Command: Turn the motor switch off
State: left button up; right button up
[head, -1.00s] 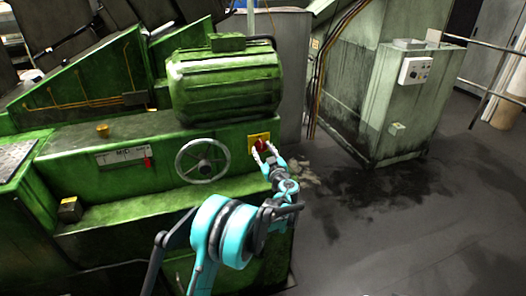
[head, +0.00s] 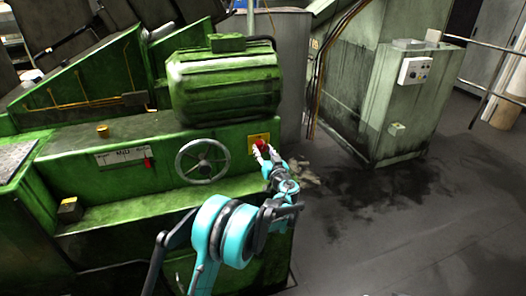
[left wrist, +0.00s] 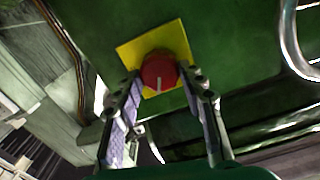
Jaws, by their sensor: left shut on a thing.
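The motor switch is a round red knob (left wrist: 159,72) with a white mark, set on a square yellow plate (left wrist: 130,53) on the green machine. In the left wrist view the mark points down toward my gripper. In the head view the knob (head: 261,144) shows at the machine's right end, below the green motor, partly hidden by my fingers. My left gripper (head: 264,152) is shut on the knob, with one finger on each side of it in the left wrist view (left wrist: 162,82). My right gripper is not in view.
A spoked handwheel (head: 203,161) sits just left of the switch. The ribbed green motor (head: 225,85) is above it. A grey cabinet (head: 405,105) with a control box (head: 415,70) stands to the right. The dark floor (head: 400,230) at the right is open.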

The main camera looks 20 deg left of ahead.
pick_arm(q)
jog(key=m, duration=1.2)
jog(key=shift+w+d+m, duration=0.1)
jog(key=shift+m, duration=0.3)
jog(key=shift+f, duration=0.1)
jog(key=o, duration=1.2)
jog(key=shift+c, duration=0.2)
jog(key=v, duration=1.2)
